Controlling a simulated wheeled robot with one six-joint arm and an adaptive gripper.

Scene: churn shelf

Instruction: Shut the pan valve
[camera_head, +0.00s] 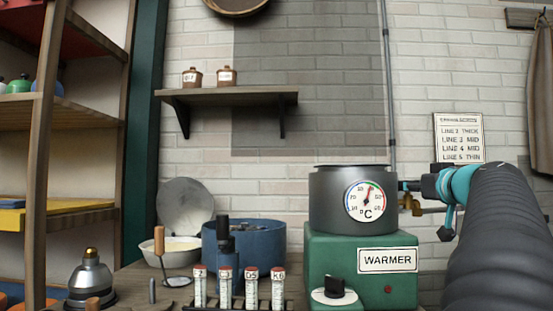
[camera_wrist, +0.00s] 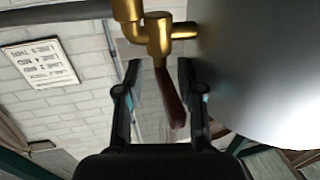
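The dark grey pan (camera_head: 326,212) sits on the green warmer (camera_head: 345,245); its dial points near the top. The brass pan valve (camera_head: 411,205) sticks out of its right side. In the wrist view the brass valve body (camera_wrist: 160,38) joins the pan wall (camera_wrist: 262,75), and a dark red lever (camera_wrist: 171,100) hangs from it. My gripper (camera_head: 404,186) is beside the pan's right side, close to the valve. In the wrist view its two fingers (camera_wrist: 159,70) are apart, with the lever showing between them. I cannot tell whether either finger touches it.
The bench holds a blue tub (camera_head: 268,238), a white bowl (camera_head: 178,252), a rack of labelled tubes (camera_head: 251,288) and a metal bell-shaped item (camera_head: 91,279). A warmer knob (camera_head: 335,287) is at the front. A pipe (camera_wrist: 60,13) runs left from the valve.

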